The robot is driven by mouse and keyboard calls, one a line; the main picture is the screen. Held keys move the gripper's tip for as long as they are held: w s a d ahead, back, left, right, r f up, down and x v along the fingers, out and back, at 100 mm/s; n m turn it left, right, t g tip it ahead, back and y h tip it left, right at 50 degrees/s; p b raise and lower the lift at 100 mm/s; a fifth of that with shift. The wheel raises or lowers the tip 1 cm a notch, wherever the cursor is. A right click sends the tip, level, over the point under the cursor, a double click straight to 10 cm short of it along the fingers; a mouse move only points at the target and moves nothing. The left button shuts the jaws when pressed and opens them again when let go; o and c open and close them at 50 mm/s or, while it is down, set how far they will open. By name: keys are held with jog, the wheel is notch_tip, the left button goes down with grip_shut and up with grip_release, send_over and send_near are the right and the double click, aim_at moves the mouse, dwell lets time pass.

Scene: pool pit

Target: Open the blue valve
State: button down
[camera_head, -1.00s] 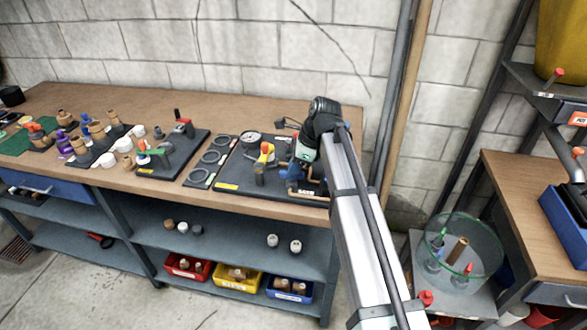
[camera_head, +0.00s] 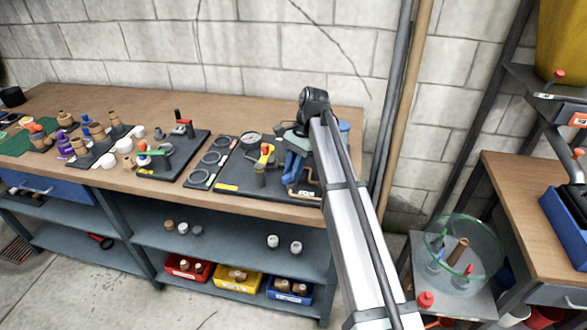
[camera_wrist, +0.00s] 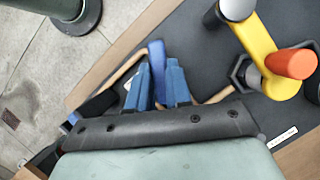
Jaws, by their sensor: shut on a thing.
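The blue valve's handle (camera_wrist: 157,56) shows as a blue bar between the two blue fingers of my gripper (camera_wrist: 158,82) in the wrist view. The fingers are shut on it and hide its lower part. Tan pipe shows on both sides of the fingers. In the head view, my gripper (camera_head: 291,165) is low over the right part of the dark board (camera_head: 230,178) on the workbench. There, the valve's handle is hard to tell from my blue fingers.
A yellow lever (camera_head: 265,153) with an orange-red knob stands just left of my gripper; the yellow lever (camera_wrist: 262,55) is also close in the wrist view. A round gauge (camera_head: 251,139) is behind it. A grey pipe (camera_head: 388,100) runs up the wall at right.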

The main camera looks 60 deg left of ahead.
jog(key=shift+a+n+h, duration=0.1)
jog(key=shift+n+h, duration=0.2)
jog(key=shift+n, duration=0.5)
jog(key=c, duration=1)
grip_release()
jog(key=shift+c, duration=0.2)
